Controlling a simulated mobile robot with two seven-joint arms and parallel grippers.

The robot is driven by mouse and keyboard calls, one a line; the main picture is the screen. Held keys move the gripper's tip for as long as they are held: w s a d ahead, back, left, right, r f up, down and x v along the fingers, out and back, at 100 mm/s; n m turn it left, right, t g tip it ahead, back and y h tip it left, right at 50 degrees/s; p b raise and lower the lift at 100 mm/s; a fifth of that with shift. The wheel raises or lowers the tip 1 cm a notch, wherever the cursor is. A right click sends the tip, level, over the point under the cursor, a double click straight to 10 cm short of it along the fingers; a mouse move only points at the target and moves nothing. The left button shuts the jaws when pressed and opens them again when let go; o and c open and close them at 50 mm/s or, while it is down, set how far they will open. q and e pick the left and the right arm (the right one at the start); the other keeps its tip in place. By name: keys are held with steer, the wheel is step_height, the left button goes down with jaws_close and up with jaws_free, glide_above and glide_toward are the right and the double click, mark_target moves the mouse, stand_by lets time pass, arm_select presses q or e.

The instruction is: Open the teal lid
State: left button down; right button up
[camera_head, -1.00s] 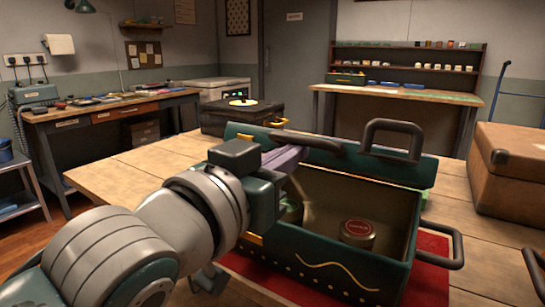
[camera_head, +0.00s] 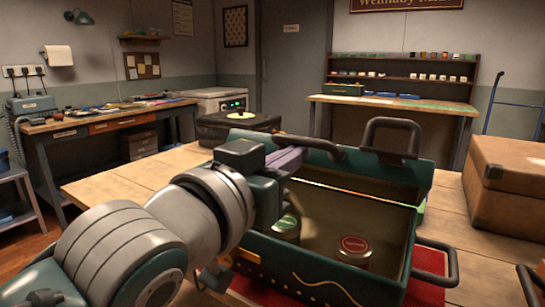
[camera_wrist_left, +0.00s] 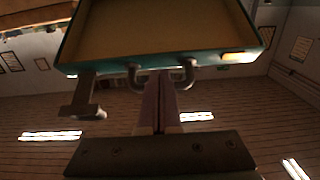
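The teal box (camera_head: 350,281) stands on the wooden table with its teal lid (camera_head: 425,178) raised at the back, showing part of its tan inside. Two dark handles are on the lid: a large one (camera_head: 392,135) and one beside my left gripper (camera_head: 292,156). My left gripper's purple fingers are together at the nearer handle; the wrist view shows them (camera_wrist_left: 160,102) close below the lid's rim (camera_wrist_left: 165,66), in front of a U-shaped handle (camera_wrist_left: 190,75). Whether they pinch it is unclear. My right gripper is not in view.
Inside the box stand a green-lidded tin (camera_head: 286,225) and a red-lidded tin (camera_head: 354,248). A red mat (camera_head: 430,262) lies beneath. A brown case (camera_head: 505,180) stands at the right, a black record player (camera_head: 238,126) behind. Bare table (camera_head: 120,185) shows at the left.

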arm_select(q)
steer(key=shift+r, duration=0.1)
steer(key=shift+w+d+r+p, duration=0.25)
steer(key=shift+w+r+p, duration=0.05)
steer(key=shift+r, duration=0.2)
steer(key=shift+w+d+r+p, duration=0.2)
steer(key=shift+w+r+p, duration=0.1)
steer(key=shift+r, duration=0.15)
stand_by(0.4)
steer(key=shift+s+a, duration=0.1)
steer(key=p+v, duration=0.8)
steer(key=v, duration=0.2)
steer(key=shift+s+a, duration=0.2)
steer(key=shift+s, duration=0.15)
